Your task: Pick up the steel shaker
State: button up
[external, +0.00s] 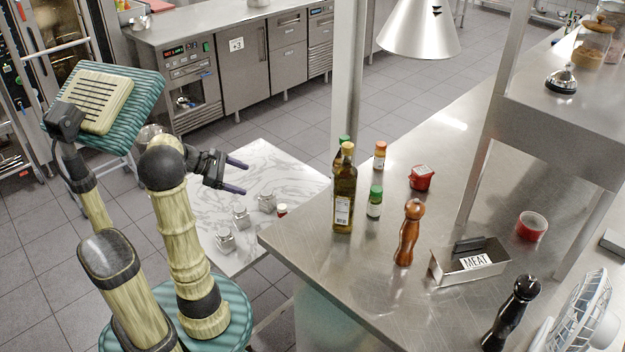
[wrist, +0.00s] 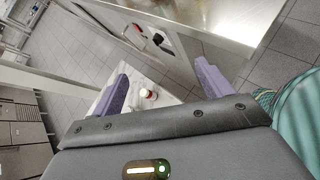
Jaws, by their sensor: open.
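Three small steel shakers stand upright on the white marble table: a near one (external: 225,239), a middle one (external: 240,216) and a far one (external: 267,202). I cannot tell which of them the task means. My gripper (external: 239,177) is open and empty, held above the marble table and apart from the shakers. In the wrist view, its two purple fingers (wrist: 161,72) are spread wide. No steel shaker can be made out there.
A small red-capped jar (external: 282,211) stands beside the far shaker; it also shows in the wrist view (wrist: 147,93). The steel counter (external: 330,285) borders the marble table (external: 290,165) on the right. An oil bottle (external: 344,195) stands near its edge.

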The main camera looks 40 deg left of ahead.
aim_at(218, 241)
jog(key=s+a+r+n+t+y+b, duration=0.4)
jog(key=s+a+n+t+b, duration=0.4)
jog(key=a, duration=0.6)
jog(key=shift+n, duration=0.3)
jog(key=f, duration=1.3)
jog(key=f+p, duration=0.1)
jog(key=f, duration=1.2)
jog(key=s+f, duration=0.1)
jog(key=f, duration=1.2)
jog(key=shift+a+f, duration=0.15)
jog(key=shift+f, duration=0.25)
jog(key=shift+w, duration=1.2)
jog(key=w, duration=0.2)
jog(key=w+d+b, duration=0.1)
jog(key=w, duration=0.2)
jog(key=shift+c, duration=0.2)
